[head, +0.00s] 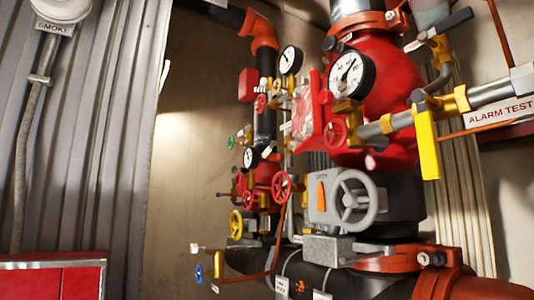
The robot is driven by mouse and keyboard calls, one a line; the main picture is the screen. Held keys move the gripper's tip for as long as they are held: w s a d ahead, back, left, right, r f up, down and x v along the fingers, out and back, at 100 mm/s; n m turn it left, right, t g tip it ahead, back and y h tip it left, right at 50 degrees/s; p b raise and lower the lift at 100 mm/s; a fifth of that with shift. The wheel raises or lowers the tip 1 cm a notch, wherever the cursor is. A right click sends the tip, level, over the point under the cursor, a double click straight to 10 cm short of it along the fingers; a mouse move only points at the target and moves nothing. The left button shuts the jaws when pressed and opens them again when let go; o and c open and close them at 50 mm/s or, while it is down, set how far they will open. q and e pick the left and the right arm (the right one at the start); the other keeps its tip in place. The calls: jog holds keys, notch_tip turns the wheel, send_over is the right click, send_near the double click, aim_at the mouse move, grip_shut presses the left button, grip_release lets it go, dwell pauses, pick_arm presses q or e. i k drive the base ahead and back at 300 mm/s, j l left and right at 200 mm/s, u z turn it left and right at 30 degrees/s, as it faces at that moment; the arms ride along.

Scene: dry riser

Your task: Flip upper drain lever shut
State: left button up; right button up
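Two lever valves show on the right side of the riser, and no readable label tells which one is the upper drain. The higher one has a dark lever handle (455,20) slanting up to the right from a brass body (441,46). The lower one has a flat yellow lever (428,148) hanging straight down from a brass body on the grey pipe, left of the "ALARM TEST" sign (499,112). Neither of my grippers is in view, and nothing touches either lever.
A red valve body (385,95) with pressure gauges (351,76) stands left of the levers. A grey handwheel (357,201), small red and yellow handwheels and thin copper tubing crowd the middle. A red cabinet (52,279) is at lower left. Bare wall (180,170) lies left of the pipes.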

aim_at(267, 152)
jog(key=k+z, duration=0.25)
jog(key=k+l+z, duration=0.1)
jog(key=z, duration=0.15)
jog(key=i+j+u, duration=0.15)
jog(key=i+u, duration=0.2)
jog(key=u, duration=0.15)
jog(key=i+j+z, duration=0.1)
jog(key=j+z, duration=0.55)
jog(key=z, duration=0.2)
jog(key=j+z, duration=0.4)
